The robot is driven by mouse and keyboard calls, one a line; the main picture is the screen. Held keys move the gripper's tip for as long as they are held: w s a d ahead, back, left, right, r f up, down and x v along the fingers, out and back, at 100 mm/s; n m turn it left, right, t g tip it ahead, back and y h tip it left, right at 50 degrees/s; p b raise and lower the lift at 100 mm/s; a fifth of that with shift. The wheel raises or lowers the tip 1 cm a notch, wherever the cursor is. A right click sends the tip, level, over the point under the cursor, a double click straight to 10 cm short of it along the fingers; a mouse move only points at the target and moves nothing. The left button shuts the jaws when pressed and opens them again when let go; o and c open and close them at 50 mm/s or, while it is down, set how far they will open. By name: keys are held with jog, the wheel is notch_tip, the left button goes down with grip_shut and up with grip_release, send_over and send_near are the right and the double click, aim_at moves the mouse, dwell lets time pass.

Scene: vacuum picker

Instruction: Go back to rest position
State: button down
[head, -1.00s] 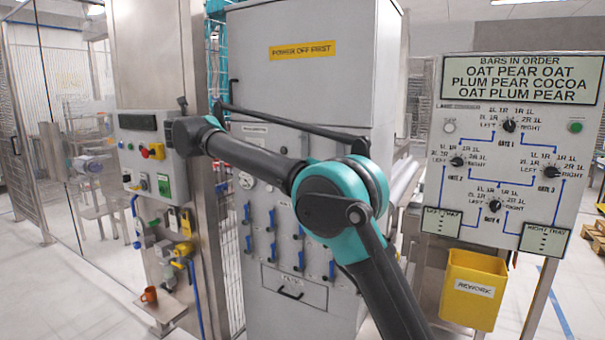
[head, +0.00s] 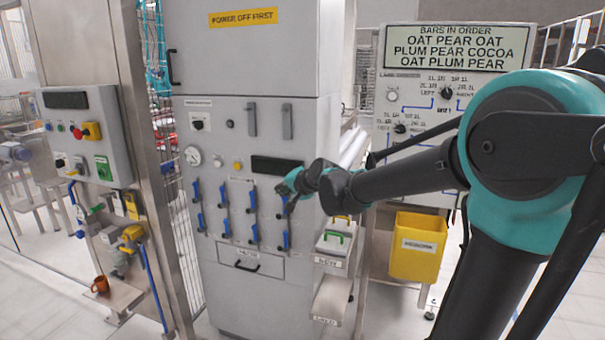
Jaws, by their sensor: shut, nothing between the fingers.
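My arm reaches in from the right and is bent, with its forearm pointing left across the front of the grey cabinet (head: 266,70). My gripper (head: 289,207) is small in the head view and points downward at the right end of the cabinet's rows of blue-handled valves (head: 224,194). It is shut with nothing visible in it. I cannot tell whether it touches the nearest blue handle or only overlaps it in the picture.
A yellow bin (head: 418,246) and a signboard with dials (head: 455,62) stand behind my arm. A control box (head: 84,133) and an orange mug (head: 100,285) are at left. Floor at lower left is clear.

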jog(key=s+d+f+n+g+h, duration=0.5)
jog(key=s+d+f+h, duration=0.2)
jog(key=s+d+f, duration=1.7)
jog(key=s+d, duration=0.2)
jog(key=s, duration=0.2)
jog(key=shift+s+f+g, duration=0.15)
jog(key=shift+f+g, duration=0.05)
jog(key=shift+g, duration=0.2)
